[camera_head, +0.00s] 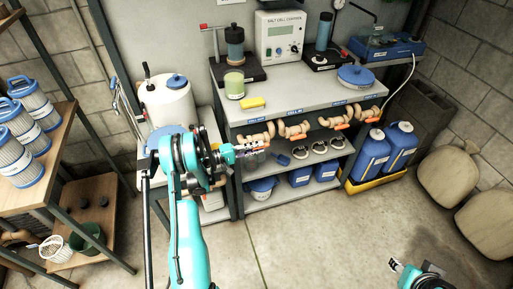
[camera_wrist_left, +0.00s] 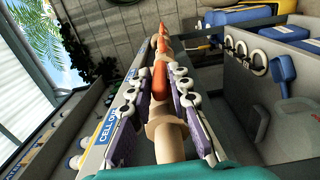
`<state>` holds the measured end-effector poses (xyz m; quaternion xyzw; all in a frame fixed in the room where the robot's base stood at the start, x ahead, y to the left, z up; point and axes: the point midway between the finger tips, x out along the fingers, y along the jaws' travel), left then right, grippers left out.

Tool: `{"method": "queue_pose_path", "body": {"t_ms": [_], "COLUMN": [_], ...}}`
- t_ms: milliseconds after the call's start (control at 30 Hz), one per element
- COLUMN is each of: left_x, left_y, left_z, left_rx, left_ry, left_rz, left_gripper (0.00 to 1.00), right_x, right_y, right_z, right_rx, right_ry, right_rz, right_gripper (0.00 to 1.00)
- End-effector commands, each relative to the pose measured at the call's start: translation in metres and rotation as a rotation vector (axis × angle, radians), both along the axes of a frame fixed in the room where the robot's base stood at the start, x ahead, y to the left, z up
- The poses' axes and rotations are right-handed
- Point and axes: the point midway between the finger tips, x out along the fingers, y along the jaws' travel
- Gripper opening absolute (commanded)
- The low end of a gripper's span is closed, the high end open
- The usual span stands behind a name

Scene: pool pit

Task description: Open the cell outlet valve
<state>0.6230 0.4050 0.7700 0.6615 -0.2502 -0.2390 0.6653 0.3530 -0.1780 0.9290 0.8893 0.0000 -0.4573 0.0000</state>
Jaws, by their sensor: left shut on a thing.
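The valve at my left gripper has a tan body (camera_wrist_left: 165,140) and an orange lever handle (camera_wrist_left: 160,80). A blue label reading "CELL OU…" (camera_wrist_left: 108,128) is on the bench edge beside it. My left gripper (camera_wrist_left: 160,100) has its purple-padded fingers on either side of the handle and is shut on it. In the head view my left gripper (camera_head: 236,152) reaches the leftmost valve (camera_head: 262,134) under the bench edge, hiding part of it. My right gripper (camera_head: 408,268) shows only partly at the bottom right, away from the bench; its finger opening is unclear.
More tan valves with orange handles (camera_head: 296,130) line the bench front to the right. Blue jugs (camera_head: 372,155) stand in a yellow tray at the right. A white tank (camera_head: 168,105) stands left of the bench, and a filter shelf (camera_head: 60,150) further left. The floor in front is clear.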

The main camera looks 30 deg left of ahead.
Motion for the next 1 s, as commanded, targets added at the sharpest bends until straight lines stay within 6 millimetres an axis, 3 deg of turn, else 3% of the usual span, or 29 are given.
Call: {"method": "queue_pose_path", "body": {"t_ms": [167, 200, 233, 667, 1000], "left_x": [0.000, 0.000, 0.000, -0.007, -0.061], "left_y": [0.000, 0.000, 0.000, 0.007, 0.053], "left_z": [0.000, 0.000, 0.000, 0.000, -0.002], "left_rx": [0.001, 0.001, 0.001, 0.001, 0.001], "left_ry": [0.002, 0.002, 0.002, 0.002, 0.002], "left_rz": [0.000, 0.000, 0.000, 0.002, 0.004], "left_gripper": [0.00, 0.26, 0.34, 0.34, 0.34], "right_x": [0.000, 0.000, 0.000, 0.000, 0.000], "right_y": [0.000, 0.000, 0.000, 0.000, 0.000], "right_z": [0.000, 0.000, 0.000, 0.000, 0.000], "right_rx": [0.000, 0.000, 0.000, 0.000, 0.000], "right_ry": [0.000, 0.000, 0.000, 0.000, 0.000], "right_rz": [0.000, 0.000, 0.000, 0.000, 0.000], "right_gripper": [0.40, 0.40, 0.40, 0.40, 0.40]}}
